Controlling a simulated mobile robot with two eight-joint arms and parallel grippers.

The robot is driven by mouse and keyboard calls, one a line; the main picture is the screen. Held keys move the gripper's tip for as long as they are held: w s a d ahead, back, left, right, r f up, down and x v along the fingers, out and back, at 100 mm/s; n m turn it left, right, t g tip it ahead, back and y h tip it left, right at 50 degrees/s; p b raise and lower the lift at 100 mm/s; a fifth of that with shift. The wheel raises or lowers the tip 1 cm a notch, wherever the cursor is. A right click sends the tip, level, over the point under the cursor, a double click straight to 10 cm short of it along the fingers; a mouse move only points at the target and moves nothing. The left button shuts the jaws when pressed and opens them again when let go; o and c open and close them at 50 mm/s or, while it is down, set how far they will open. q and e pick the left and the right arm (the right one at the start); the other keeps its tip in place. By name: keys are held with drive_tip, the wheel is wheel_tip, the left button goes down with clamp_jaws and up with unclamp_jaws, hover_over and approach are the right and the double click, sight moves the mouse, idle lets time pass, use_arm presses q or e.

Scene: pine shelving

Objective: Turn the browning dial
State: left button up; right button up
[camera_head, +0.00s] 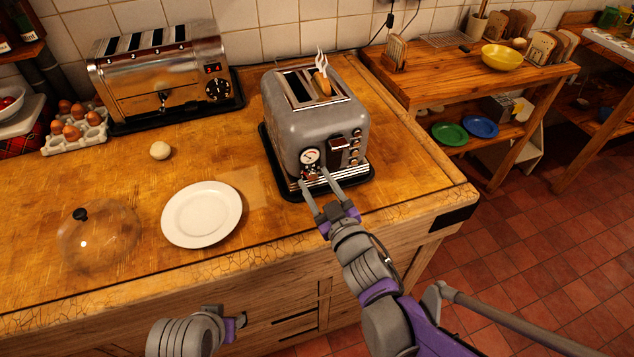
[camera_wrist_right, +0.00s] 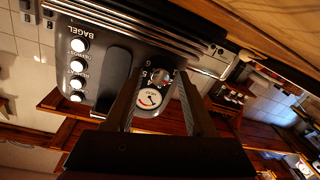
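The grey toaster (camera_head: 318,115) stands on a black base near the counter's right end, with steaming toast (camera_head: 322,84) in a slot. Its front has a round white gauge (camera_head: 310,157), also in the right wrist view (camera_wrist_right: 150,98). The browning dial (camera_wrist_right: 160,78), a small knob with numbers around it, is beside the gauge. In the head view the dial (camera_head: 310,174) is small and partly hidden. My right gripper (camera_head: 313,177) is at the toaster's front, its fingers apart on either side of the dial; contact is unclear. My left gripper (camera_head: 232,322) is low in front of the counter, its fingers unclear.
A white plate (camera_head: 202,215) and glass dome (camera_head: 98,238) are on the counter (camera_head: 120,180) left of the toaster. A chrome toaster (camera_head: 165,75), eggs (camera_head: 72,125) and a small round pale object (camera_head: 160,150) are farther back. A side shelf (camera_head: 455,75) is at right.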

drive_tip(key=shift+s, duration=0.1)
drive_tip(key=v, duration=1)
drive_tip(key=shift+s+d+p, duration=0.15)
drive_tip(key=shift+s+p, duration=0.15)
drive_tip(key=shift+p, duration=0.05)
